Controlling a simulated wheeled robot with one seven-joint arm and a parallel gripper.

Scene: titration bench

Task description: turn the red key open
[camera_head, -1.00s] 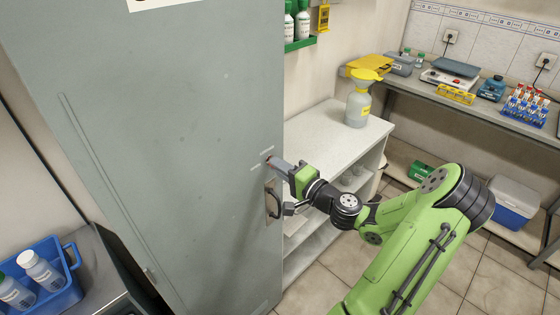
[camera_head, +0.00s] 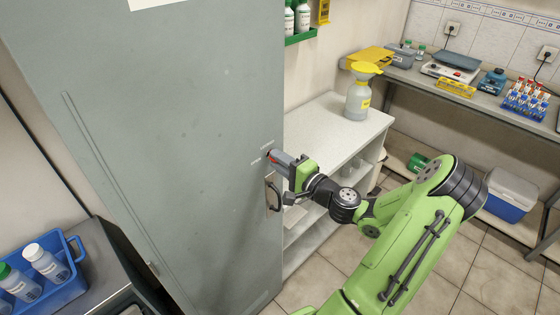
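The grey cabinet door (camera_head: 170,150) fills the left and middle of the head view. A small bit of the red key (camera_head: 270,158) shows near the door's right edge, above the dark handle (camera_head: 272,197). My gripper (camera_head: 275,156) is at the key, its grey fingers pointing left at the door. The fingers cover most of the key. Whether they are closed on it or only around it cannot be told from this angle. The key's turn angle is also hidden.
A white shelf unit (camera_head: 335,135) with a yellow-topped bottle (camera_head: 359,95) stands right of the cabinet. A blue crate of bottles (camera_head: 62,290) is at lower left. A bench with tube racks (camera_head: 525,100) is at the back right. Open floor lies below.

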